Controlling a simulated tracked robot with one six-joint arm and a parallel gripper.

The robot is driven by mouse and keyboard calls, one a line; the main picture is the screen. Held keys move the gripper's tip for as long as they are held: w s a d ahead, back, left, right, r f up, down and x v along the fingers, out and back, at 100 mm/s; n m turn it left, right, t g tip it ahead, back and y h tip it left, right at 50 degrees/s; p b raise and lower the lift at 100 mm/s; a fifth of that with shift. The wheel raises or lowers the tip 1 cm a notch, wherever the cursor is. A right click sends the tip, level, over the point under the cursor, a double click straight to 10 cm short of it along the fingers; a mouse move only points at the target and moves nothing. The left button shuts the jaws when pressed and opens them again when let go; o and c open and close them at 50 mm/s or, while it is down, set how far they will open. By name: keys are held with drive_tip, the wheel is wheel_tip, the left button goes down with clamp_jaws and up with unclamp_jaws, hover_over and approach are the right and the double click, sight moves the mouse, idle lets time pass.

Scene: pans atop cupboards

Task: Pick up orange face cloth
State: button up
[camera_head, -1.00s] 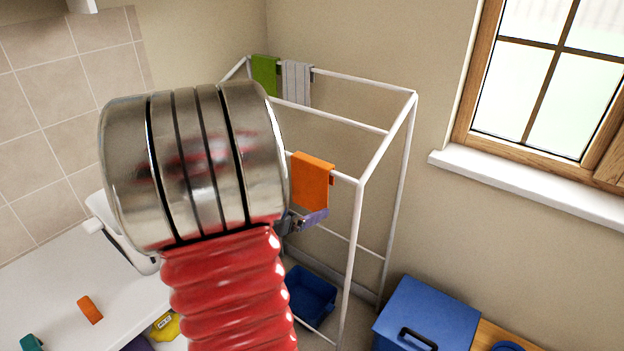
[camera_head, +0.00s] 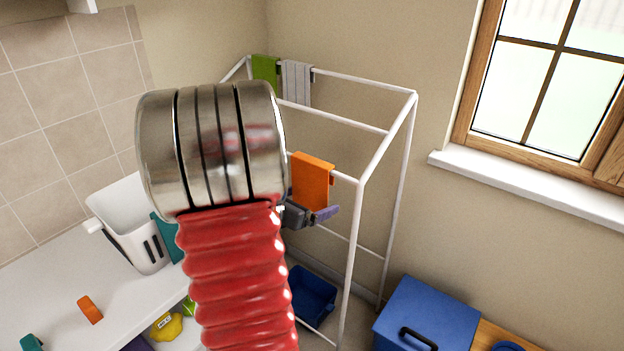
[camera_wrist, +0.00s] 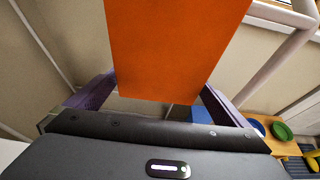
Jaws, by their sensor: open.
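The orange face cloth (camera_head: 312,181) hangs over the front top rail of the white drying rack (camera_head: 350,262). In the head view my gripper (camera_head: 318,214) is at the cloth's lower edge, partly hidden behind my arm. In the wrist view the orange cloth (camera_wrist: 175,45) fills the upper middle. My open gripper (camera_wrist: 158,82) has one purple finger on each side of the cloth's lower part, and a gap shows beside each finger. I cannot tell how deep the cloth reaches between the fingers.
A green cloth (camera_head: 265,70) and a striped grey cloth (camera_head: 297,83) hang on the back rail. A blue basin (camera_head: 312,295) lies low inside the rack. A blue box (camera_head: 425,318) stands to the right. A white container (camera_head: 130,222) stands on the counter at left.

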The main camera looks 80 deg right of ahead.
drive_tip(key=shift+c, duration=0.4)
drive_tip(key=c, duration=0.7)
